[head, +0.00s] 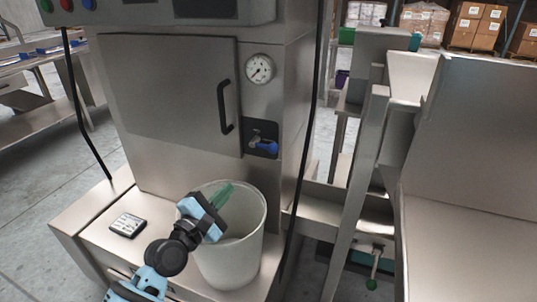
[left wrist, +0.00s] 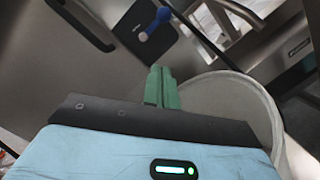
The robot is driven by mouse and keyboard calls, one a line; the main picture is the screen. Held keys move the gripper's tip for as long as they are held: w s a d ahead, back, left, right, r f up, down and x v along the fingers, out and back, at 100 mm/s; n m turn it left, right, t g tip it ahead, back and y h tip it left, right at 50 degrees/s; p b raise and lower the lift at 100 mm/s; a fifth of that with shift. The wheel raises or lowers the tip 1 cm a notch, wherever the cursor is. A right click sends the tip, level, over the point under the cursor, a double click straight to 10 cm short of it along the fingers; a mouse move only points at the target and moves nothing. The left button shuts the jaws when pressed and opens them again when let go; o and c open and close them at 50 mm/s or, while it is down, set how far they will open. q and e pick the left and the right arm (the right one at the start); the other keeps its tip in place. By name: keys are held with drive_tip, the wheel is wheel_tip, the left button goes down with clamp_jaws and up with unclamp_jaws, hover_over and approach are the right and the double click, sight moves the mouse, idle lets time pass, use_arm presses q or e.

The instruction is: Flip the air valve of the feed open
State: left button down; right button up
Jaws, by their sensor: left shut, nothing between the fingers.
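The air valve has a blue lever (head: 266,147) on a dark plate (head: 261,130) on the steel cabinet front, below the gauge (head: 259,69). In the head view the lever lies nearly level, pointing right. It also shows in the left wrist view as a blue handle (left wrist: 158,19) on its dark plate. My left gripper (head: 221,194) has green fingers, shut and empty. It is over the white bucket, below and to the left of the valve, apart from the lever. My right gripper is not in view.
The white bucket (head: 254,245) stands on the steel ledge under my left gripper. A small dark device (head: 127,225) lies to its left. The cabinet door handle (head: 224,106) sticks out left of the valve. A black cable (head: 309,110) hangs right of it.

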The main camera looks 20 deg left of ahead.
use_arm(q)
drive_tip(key=d+r+x, duration=0.1)
drive_tip(key=d+x, duration=0.1)
drive_tip(key=x, duration=1)
drive_tip(key=shift+d+r+b, duration=0.15)
drive_tip(key=shift+r+b, duration=0.2)
drive_tip(key=shift+r, duration=0.1)
